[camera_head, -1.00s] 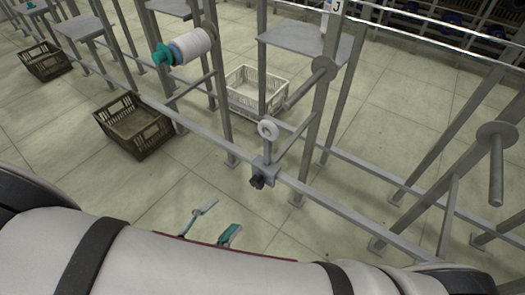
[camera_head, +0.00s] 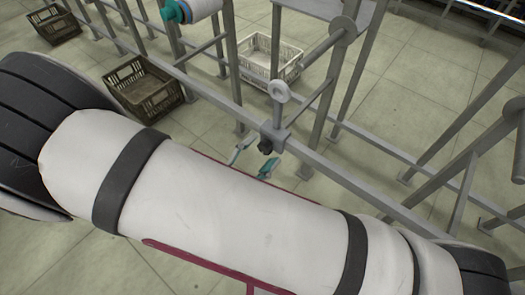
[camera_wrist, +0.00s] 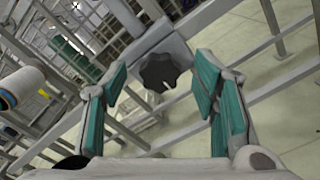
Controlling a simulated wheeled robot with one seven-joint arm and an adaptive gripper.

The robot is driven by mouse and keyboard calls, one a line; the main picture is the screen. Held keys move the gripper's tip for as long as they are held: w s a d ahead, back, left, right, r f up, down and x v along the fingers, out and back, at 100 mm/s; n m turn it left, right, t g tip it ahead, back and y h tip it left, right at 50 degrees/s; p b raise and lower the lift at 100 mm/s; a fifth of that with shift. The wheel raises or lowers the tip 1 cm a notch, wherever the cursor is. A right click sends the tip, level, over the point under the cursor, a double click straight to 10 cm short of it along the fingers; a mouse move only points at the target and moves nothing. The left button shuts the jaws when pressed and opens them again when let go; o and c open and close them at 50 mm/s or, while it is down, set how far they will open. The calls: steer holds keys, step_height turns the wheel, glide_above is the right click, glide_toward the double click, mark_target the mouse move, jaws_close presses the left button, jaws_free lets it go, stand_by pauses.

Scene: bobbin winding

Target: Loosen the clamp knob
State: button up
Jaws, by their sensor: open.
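The clamp knob (camera_wrist: 160,72) is black and lobed. In the wrist view it sits beyond and between my fingertips, on a grey clamp block. In the head view the knob (camera_head: 266,147) shows small on the front of the clamp (camera_head: 272,133), which sits on the long grey rail (camera_head: 222,105). A ring eyelet (camera_head: 278,91) stands above the clamp. My gripper (camera_wrist: 158,88) is open with teal finger pads, one on each side of the knob in the picture, and holds nothing. In the head view its fingertips (camera_head: 253,160) are just below the knob; contact cannot be told.
A white-wound bobbin (camera_head: 205,8) sits at upper left. A dark crate (camera_head: 143,90) and a pale crate (camera_head: 270,64) stand on the floor behind the rail. Grey posts and slanted bars (camera_head: 322,100) surround the clamp. Floor is clear below the rail.

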steer(key=shift+w+d, duration=0.45)
steer(key=shift+w, duration=0.1)
steer(key=c, duration=1.2)
steer(key=shift+o, duration=0.2)
